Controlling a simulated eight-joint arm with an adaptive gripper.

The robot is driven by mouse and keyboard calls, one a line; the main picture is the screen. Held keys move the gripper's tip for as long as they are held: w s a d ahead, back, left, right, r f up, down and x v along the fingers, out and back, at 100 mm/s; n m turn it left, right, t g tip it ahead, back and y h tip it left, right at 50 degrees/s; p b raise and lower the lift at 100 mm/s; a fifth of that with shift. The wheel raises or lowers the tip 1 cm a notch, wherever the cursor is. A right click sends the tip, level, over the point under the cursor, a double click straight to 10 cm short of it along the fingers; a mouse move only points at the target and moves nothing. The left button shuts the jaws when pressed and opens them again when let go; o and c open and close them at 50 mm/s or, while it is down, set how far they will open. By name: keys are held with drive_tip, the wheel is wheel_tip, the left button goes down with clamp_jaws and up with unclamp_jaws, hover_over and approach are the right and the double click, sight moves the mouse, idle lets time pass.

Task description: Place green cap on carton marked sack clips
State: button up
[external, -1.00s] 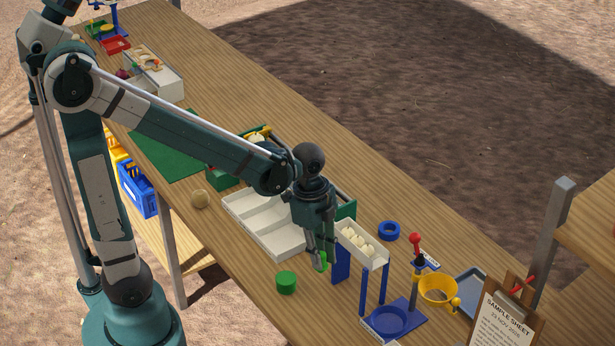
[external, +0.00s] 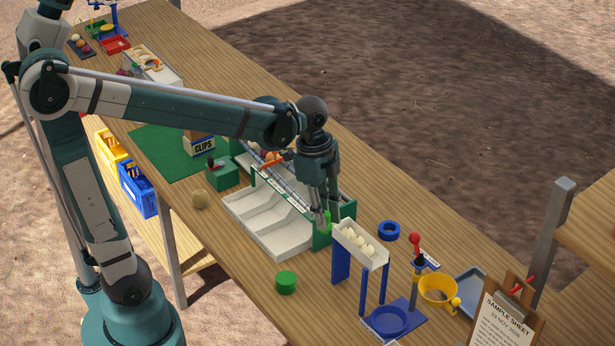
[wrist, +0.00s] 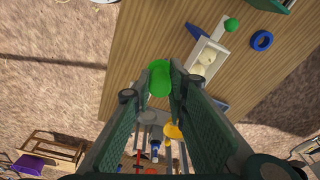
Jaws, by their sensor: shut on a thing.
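My gripper (external: 324,219) points down in front of the sorter's near end, raised above the table. It is shut on a bright green piece (wrist: 160,78), mostly hidden by the fingers in the external view; I cannot tell its full shape or whether it is the cap. A short green cylinder (external: 286,282), cap-like, stands alone on the table at lower centre. A carton (external: 200,146) with a white label reading "CLIPS" stands on the green mat, up and left of my gripper; part of its top and label is hidden.
A white divided tray (external: 243,214) lies left of my gripper. A raised white trough (external: 347,233) on blue legs holds several pale onions close to its right. A blue ring (external: 389,230), a yellow cup (external: 437,290) and a clipboard (external: 502,318) are further right. Bare table surrounds the cylinder.

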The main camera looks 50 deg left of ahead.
drive_tip(key=w+a+r+n+p, duration=0.3)
drive_tip(key=w+a+n, duration=0.2)
drive_tip(key=w+a, duration=1.1)
drive_tip(key=w+a+n+t+y+p, duration=0.1)
drive_tip(key=w+a+n+p, duration=0.1)
drive_tip(key=a, duration=1.1)
drive_tip(key=w+a+n+p, duration=0.1)
drive_tip(key=w+a+n, duration=0.15)
drive_tip(key=a, duration=1.05)
drive_tip(key=s+a+f+n+p, duration=0.1)
drive_tip(key=s+a+n+p, duration=0.15)
drive_tip(key=a, duration=1.05)
drive_tip(key=s+a+n+p, duration=0.1)
drive_tip(key=a+n, duration=0.2)
drive_tip(key=a, duration=1)
drive_tip(key=s+a+f+n+p, duration=0.1)
drive_tip(key=s+a, duration=0.2)
drive_tip(key=a, duration=0.4)
drive_tip(key=s+a+f+n+y, duration=0.1)
drive_tip(key=s+a, duration=0.2)
drive_tip(key=a, duration=0.3)
drive_tip(key=s+a+f+n+p, duration=0.1)
drive_tip(key=s+a, duration=0.2)
drive_tip(key=a, duration=0.4)
drive_tip(key=shift+w+a+f, duration=0.1)
drive_tip(key=shift+f, duration=2.35)
drive_tip(key=shift+f, duration=3.15)
